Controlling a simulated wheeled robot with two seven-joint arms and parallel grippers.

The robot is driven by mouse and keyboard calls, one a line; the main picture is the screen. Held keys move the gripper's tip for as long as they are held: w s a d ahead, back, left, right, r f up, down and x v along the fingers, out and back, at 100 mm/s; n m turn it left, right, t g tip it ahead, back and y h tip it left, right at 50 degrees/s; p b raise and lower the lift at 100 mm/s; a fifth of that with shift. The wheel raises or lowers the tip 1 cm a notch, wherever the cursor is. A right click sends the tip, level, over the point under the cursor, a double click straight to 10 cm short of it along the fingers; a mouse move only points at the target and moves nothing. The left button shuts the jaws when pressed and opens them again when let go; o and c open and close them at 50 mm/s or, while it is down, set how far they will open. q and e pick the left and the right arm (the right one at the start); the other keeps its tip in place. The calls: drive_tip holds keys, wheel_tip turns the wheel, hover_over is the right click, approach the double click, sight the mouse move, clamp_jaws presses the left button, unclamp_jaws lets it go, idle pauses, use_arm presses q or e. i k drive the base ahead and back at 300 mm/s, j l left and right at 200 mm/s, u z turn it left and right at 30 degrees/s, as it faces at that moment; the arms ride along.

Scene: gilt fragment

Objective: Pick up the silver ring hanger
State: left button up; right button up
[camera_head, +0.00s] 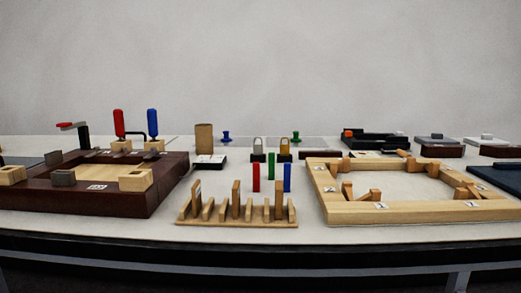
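A small silver ring-shaped piece (258,144) stands upright with a dark lower part, near the middle of the table; it looks like the silver ring hanger, though it is too small to be certain. A similar gold piece (285,145) stands just to its right. The red block (256,178) and green block (271,166) stand in front of the silver piece and hide part of its base area. Neither of my grippers shows in the head view.
A wooden rack (237,219) with upright slats lies at the front centre. A dark brown frame (105,204) fills the left, a light wooden frame (424,211) the right. A blue block (287,177) and a brown cylinder (204,139) stand nearby. The table's front edge is clear.

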sight(258, 149)
drive_tip(key=k+z, duration=0.6)
drive_tip(key=z, duration=0.2)
drive_tip(key=k+l+z, duration=0.2)
drive_tip(key=z, duration=0.2)
drive_tip(key=k, duration=0.05)
